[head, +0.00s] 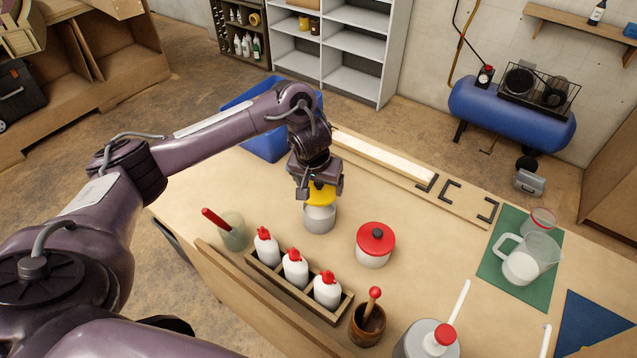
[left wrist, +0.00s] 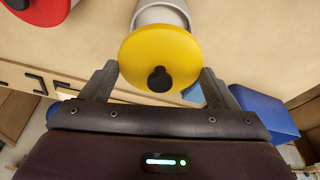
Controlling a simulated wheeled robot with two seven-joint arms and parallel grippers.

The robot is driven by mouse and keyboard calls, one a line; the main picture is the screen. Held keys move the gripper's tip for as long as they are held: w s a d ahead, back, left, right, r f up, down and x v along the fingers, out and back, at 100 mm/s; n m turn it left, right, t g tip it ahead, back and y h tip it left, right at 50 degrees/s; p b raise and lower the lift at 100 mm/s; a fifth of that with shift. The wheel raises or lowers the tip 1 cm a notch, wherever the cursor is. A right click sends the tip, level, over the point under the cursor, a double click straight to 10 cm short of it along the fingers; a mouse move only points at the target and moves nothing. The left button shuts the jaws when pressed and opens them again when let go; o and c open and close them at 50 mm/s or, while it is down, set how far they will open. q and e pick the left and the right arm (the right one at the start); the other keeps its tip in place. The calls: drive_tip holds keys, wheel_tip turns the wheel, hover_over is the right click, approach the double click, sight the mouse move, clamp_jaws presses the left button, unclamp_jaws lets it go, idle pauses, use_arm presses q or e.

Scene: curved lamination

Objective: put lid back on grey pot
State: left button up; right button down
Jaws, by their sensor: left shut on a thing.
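The grey pot (head: 320,220) stands on the table, its pale top partly showing under the yellow lid (head: 321,194). My left gripper (head: 318,188) is shut on the yellow lid and holds it just over the pot, on the side toward the blue bin. In the left wrist view the lid (left wrist: 160,52), with its black knob, sits between the two fingertips (left wrist: 158,82). Part of the pot (left wrist: 160,14) shows beyond the lid. I cannot tell whether the lid touches the rim. My right gripper is not in view.
A white pot with a red lid (head: 375,243) stands close by on the right. A wooden rack (head: 300,292) of white bottles, a brush cup (head: 367,325) and a greenish jar (head: 233,232) stand nearer. A blue bin (head: 262,143) is behind; a green mat (head: 515,285) lies right.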

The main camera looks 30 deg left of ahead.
use_arm(q)
wheel_tip(320, 180, down, 3)
drive_tip(key=b, duration=0.3)
drive_tip(key=shift+f+b, duration=0.35)
drive_tip(key=shift+f, duration=0.65)
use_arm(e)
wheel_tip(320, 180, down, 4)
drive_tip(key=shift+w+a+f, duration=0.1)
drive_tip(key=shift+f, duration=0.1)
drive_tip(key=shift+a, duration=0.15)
use_arm(q)
drive_tip(key=shift+s+p, duration=0.1)
drive_tip(key=shift+p, duration=0.5)
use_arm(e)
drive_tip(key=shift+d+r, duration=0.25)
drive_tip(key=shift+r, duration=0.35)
use_arm(q)
drive_tip(key=shift+p, duration=0.55)
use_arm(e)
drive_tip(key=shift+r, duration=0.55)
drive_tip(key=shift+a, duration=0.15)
use_arm(q)
drive_tip(key=shift+f+p, duration=0.15)
drive_tip(key=shift+p, duration=0.3)
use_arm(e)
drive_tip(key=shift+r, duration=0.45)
